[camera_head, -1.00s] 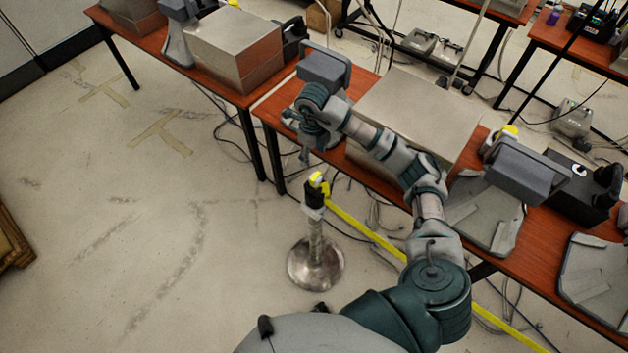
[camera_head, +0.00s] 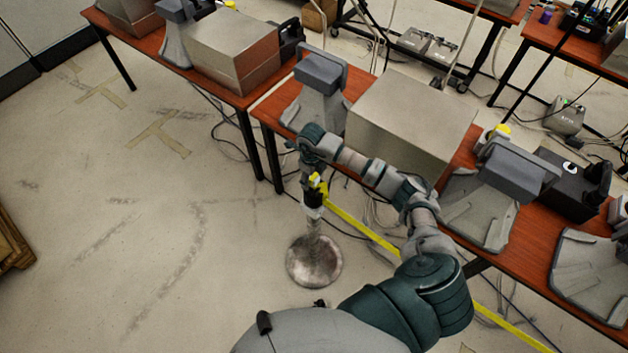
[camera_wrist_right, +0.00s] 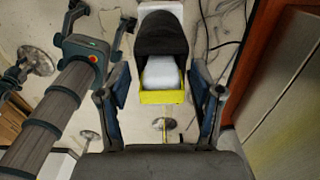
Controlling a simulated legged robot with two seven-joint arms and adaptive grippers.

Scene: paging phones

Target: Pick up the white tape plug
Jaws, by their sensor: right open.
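The white tape plug (camera_wrist_right: 163,75) is a white block framed in yellow at the mouth of a black post head (camera_wrist_right: 162,32). In the right wrist view it sits between the two fingers of my right gripper (camera_wrist_right: 161,88), which are open with a gap on each side. In the head view my right gripper (camera_head: 309,172) is at the black and yellow top of the stanchion (camera_head: 314,262); the plug is too small to make out there. My left gripper (camera_wrist_right: 101,20) shows at the upper left of the wrist view, fingers apart and empty. It is outside the head view.
A wooden table (camera_head: 268,112) with a large metal box (camera_head: 408,118) and grey stands is just beyond my right arm. A yellow tape (camera_head: 362,229) runs from the stanchion to the lower right. Cables lie under the table. The floor on the left is mostly clear.

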